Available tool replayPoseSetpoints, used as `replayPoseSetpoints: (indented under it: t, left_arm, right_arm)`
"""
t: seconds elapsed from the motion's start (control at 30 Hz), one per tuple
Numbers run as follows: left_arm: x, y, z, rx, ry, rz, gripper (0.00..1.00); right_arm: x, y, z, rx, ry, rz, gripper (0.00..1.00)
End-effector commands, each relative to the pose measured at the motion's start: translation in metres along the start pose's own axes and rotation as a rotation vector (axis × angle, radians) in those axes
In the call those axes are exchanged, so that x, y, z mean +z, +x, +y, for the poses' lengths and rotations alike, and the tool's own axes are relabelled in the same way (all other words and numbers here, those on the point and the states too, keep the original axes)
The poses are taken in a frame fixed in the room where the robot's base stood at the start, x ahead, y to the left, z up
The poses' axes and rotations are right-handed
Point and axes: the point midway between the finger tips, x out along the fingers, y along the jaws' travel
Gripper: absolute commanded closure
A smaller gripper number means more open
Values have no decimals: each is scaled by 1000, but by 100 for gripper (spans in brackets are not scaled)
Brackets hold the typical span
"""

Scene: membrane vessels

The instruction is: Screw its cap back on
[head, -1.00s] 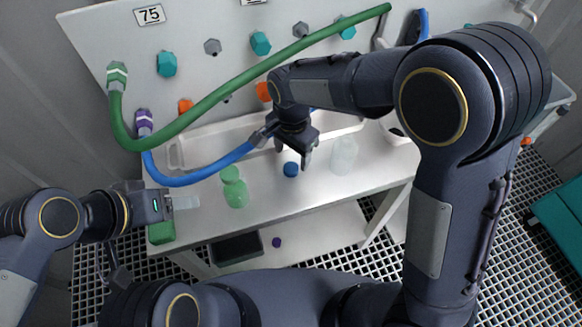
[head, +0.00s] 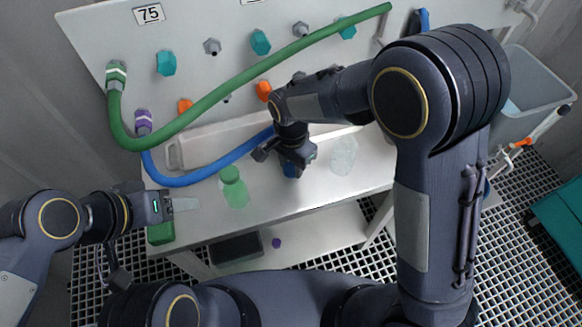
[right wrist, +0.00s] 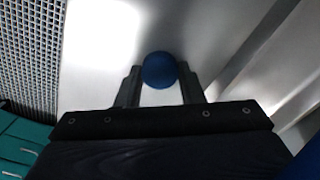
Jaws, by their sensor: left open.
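A small blue cap (head: 290,170) is on the white bench top, partly hidden by my right gripper (head: 293,166). In the right wrist view the round blue cap (right wrist: 159,70) sits between the two dark fingertips of my right gripper (right wrist: 160,80). I cannot tell if the fingers press on it. A pale clear vessel (head: 343,155) stands just right of that gripper. A translucent green vessel (head: 235,192) stands to its left. Which vessel the cap belongs to is unclear. My left gripper (head: 183,204) is open and empty at the bench's left end.
A green hose (head: 240,82) and a blue hose (head: 205,174) cross in front of the panel. A green block (head: 160,233) is at the front left. A grey bin (head: 535,85) stands right.

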Motion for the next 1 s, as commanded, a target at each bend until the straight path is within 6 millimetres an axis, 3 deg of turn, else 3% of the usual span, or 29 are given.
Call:
replayPoseSetpoints:
  t: [0.07,0.37,0.63,0.9,1.0]
  left_arm:
    - [0,0,0,0,0,0,44]
    - [0,0,0,0,0,0,44]
    - [-2,-4,2,0,0,0,44]
    - [-4,-9,4,0,0,0,44]
    - [-4,-8,4,0,0,0,44]
  right_arm:
    - [0,0,0,0,0,0,86]
    - [0,-3,0,-1,0,0,87]
    - [0,-34,-1,-4,-1,1,87]
    - [14,-92,47,-7,-2,0,87]
    - [22,-102,71,-4,-2,-2,87]
